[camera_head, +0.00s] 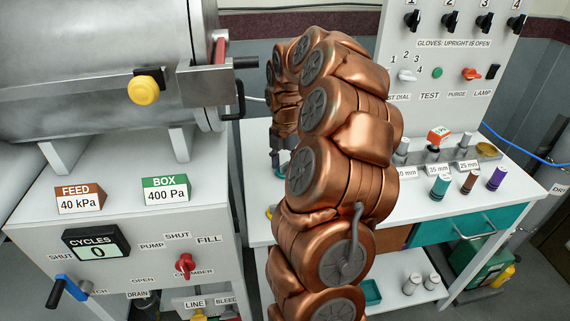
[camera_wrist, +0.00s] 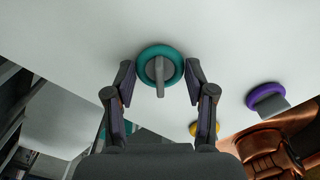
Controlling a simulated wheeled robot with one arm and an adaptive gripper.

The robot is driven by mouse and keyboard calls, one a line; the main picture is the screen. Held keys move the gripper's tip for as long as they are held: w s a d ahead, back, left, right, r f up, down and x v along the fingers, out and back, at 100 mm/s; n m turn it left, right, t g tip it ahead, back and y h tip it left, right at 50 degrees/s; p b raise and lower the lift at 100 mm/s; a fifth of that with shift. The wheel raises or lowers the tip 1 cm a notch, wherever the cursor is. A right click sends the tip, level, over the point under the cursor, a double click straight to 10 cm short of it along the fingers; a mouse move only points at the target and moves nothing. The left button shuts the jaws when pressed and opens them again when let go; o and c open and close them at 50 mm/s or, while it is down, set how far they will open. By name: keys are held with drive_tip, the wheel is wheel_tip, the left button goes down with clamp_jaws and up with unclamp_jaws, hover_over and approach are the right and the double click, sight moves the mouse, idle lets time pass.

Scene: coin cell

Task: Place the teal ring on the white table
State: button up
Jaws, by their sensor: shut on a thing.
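In the wrist view the teal ring (camera_wrist: 142,63), with a grey tab across its middle, sits between the two fingertips of my gripper (camera_wrist: 160,75). The fingers are shut on its left and right sides. The white table (camera_wrist: 75,45) lies behind the ring. I cannot tell whether the ring touches the table. A purple ring with a grey tab (camera_wrist: 262,92) lies to the right, and a yellow ring (camera_wrist: 203,129) is partly hidden below the right finger.
Teal (camera_head: 439,188), brown (camera_head: 468,183) and purple (camera_head: 496,178) cylinders stand on the table's right side, in front of several grey posts. A control panel (camera_head: 445,75) rises behind. A metal chamber (camera_head: 100,65) stands at the left.

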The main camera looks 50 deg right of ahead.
sight(285, 164)
drive_tip(key=shift+f, duration=0.1)
drive_tip(key=o, duration=0.8)
drive_tip(key=shift+o, duration=0.2)
wheel_tip(285, 164, up, 12)
idle(1.0)
